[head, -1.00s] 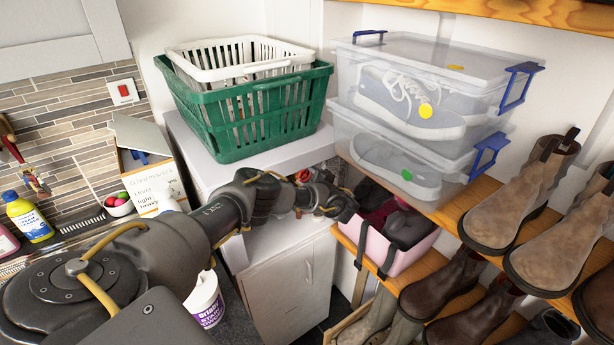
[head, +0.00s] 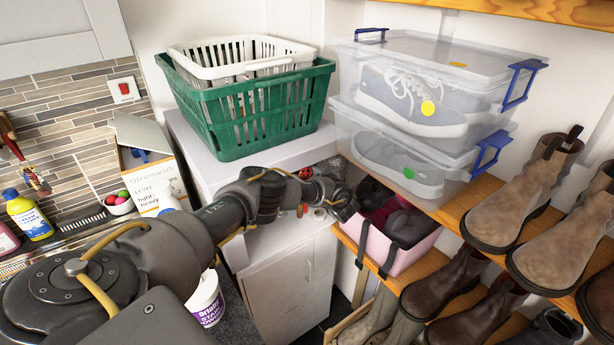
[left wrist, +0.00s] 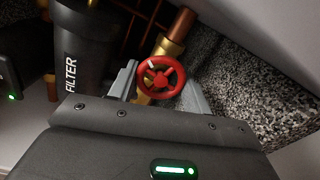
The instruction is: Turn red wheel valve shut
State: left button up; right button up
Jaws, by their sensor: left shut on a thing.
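The red wheel valve (left wrist: 162,77) shows in the left wrist view, a small spoked wheel on a brass fitting (left wrist: 168,48) of a copper pipe. My left gripper (left wrist: 160,84) has a grey finger on each side of the wheel and is shut on it. In the head view, my left arm reaches across from the left, and the left gripper (head: 343,203) is low beside the white cabinet. My right gripper is not in view.
A black cylinder marked FILTER (left wrist: 88,50) stands close left of the wheel, with a speckled surface (left wrist: 235,85) to the right. A green basket (head: 245,118) sits above my wrist. A pink box (head: 388,245) and shelved boots (head: 525,195) are at the right.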

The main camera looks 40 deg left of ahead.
pick_arm(q)
jog(key=m, duration=0.5)
jog(key=shift+a+r, duration=0.2)
jog(key=shift+r, duration=0.1)
jog(key=m+b, duration=0.1)
jog(key=m, duration=0.4)
jog(key=shift+s, duration=0.1)
jog(key=shift+m, duration=0.3)
jog(key=o, duration=1)
jog(key=shift+f, duration=0.15)
jog(key=shift+d, duration=0.15)
